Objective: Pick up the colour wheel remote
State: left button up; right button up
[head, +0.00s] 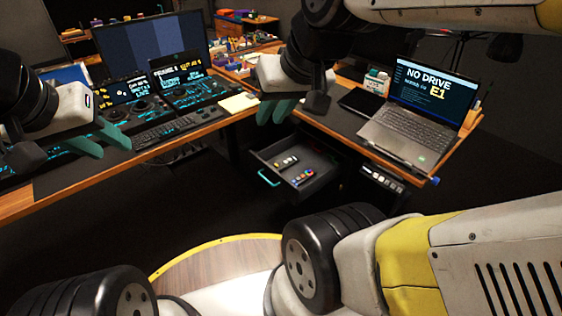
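A small dark remote with a coloured wheel (303,175) lies in the open drawer (322,160) under the right-hand desk; I take it for the colour wheel remote. My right gripper (272,119) has teal fingers that point down, slightly apart and empty. It hangs above and to the left of the drawer in the picture, clear of the remote. My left gripper (115,151) is over the left desk, near the keyboard, with its teal fingers apart and nothing between them.
Another small remote-like item (286,160) lies in the drawer, which has a teal handle (268,178). A laptop (415,115) and a dark tablet (361,102) sit on the desk above. The left desk holds a monitor, control panels and a keyboard (165,130). Dark floor before the drawer is free.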

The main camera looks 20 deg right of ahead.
aim_at(308, 174)
jog(key=z, duration=0.45)
jog(key=i+j+z, duration=0.2)
jog(key=z, duration=0.3)
jog(key=i+j+z, duration=0.15)
jog(key=j+z, duration=0.3)
jog(key=i+j+z, duration=0.1)
jog(key=j, duration=0.35)
jog(key=i+j, duration=0.1)
jog(key=j, duration=0.3)
jog(key=i+j+z, duration=0.15)
jog(key=j, duration=0.75)
jog(key=i+z, duration=0.05)
